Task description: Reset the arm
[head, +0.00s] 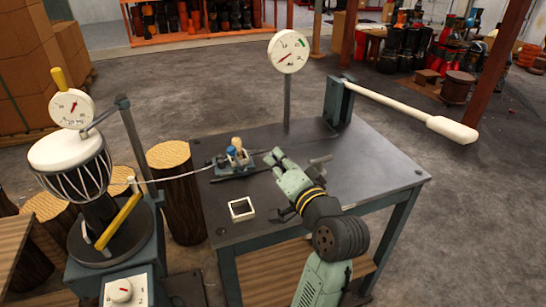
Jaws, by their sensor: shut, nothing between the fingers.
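My gripper (275,154) is shut and empty. It is over the dark metal table (365,175), with its fingers pointing towards the back left. My arm reaches in from the bottom of the picture. The gripper is just to the right of a small device with a blue knob (231,151) and a tan knob (237,142). I cannot tell whether the fingertips touch anything there.
A white goblet drum (68,150) stands on a rig at the left, with a yellow handle (118,222) beside it. A round gauge (288,52) on a post and a long white lever (410,110) rise at the table's back. A white square frame (241,209) lies in front.

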